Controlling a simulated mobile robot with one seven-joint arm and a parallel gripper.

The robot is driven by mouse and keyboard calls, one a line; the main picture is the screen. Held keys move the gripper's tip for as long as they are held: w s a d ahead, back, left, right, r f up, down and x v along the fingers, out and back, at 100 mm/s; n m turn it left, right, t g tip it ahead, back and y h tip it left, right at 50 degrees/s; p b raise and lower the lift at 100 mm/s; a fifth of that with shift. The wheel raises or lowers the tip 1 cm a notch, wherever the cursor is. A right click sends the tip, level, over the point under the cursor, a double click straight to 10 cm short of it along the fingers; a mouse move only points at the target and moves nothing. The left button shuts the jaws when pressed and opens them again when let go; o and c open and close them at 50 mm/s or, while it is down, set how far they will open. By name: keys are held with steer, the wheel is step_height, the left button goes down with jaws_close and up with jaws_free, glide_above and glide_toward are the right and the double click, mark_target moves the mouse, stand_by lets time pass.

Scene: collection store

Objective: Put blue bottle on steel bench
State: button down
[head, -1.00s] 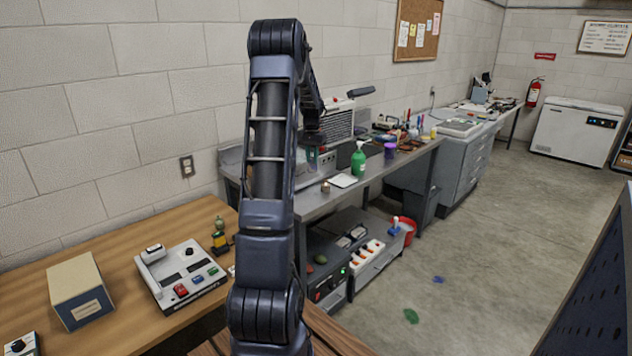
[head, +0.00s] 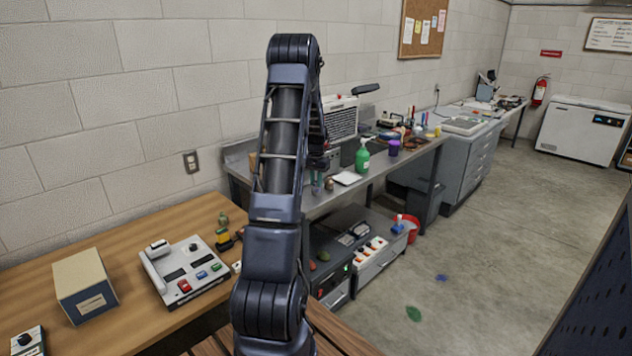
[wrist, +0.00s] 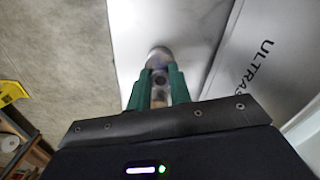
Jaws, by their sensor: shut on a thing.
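The blue bottle (wrist: 159,58) is between the green fingers of my gripper (wrist: 160,76) in the wrist view. The fingers are shut on it and hide most of its sides. It looks grey-blue and blurred there. Behind it is the pale top of the steel bench (wrist: 190,25). In the head view the steel bench (head: 377,174) stands along the wall, and my gripper (head: 317,180) is at its near left end, partly hidden by my arm. I cannot tell whether the bottle touches the bench top.
A panel lettered "ULTRAS" (wrist: 265,65) borders the wrist view's right. Floor is at its left.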

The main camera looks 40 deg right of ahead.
steer(key=c, duration=1.3)
jaws_free()
step_height(320, 180, up, 12)
steer(key=a+r+n+t, duration=0.15)
steer(key=a+r, duration=0.35)
steer(key=a, duration=0.6)
steer(key=a+r+n, duration=0.3)
steer(key=a+r, duration=0.2)
steer(key=a, duration=0.6)
steer(key=a+r+n, duration=0.2)
steer(key=a+r, duration=0.3)
steer(key=a, duration=0.5)
steer(key=s+a+n+t, duration=0.1)
steer(key=s+a+n, duration=0.1)
steer(key=s+a, duration=0.4)
steer(key=s+a+f+n+t, duration=0.1)
steer(key=s+a+n, duration=0.2)
steer(key=s+a, duration=0.4)
steer(key=s+a+n+t, duration=0.1)
steer(key=s+a+n, duration=0.2)
steer(key=s+a, duration=0.3)
steer(key=shift+s+a+f, duration=0.15)
steer(key=shift+a+f, duration=0.05)
steer(key=shift+a, duration=1.2)
steer(key=shift+s+a+f, duration=0.1)
steer(key=shift+a+f, duration=0.1)
steer(key=shift+a, duration=1.15)
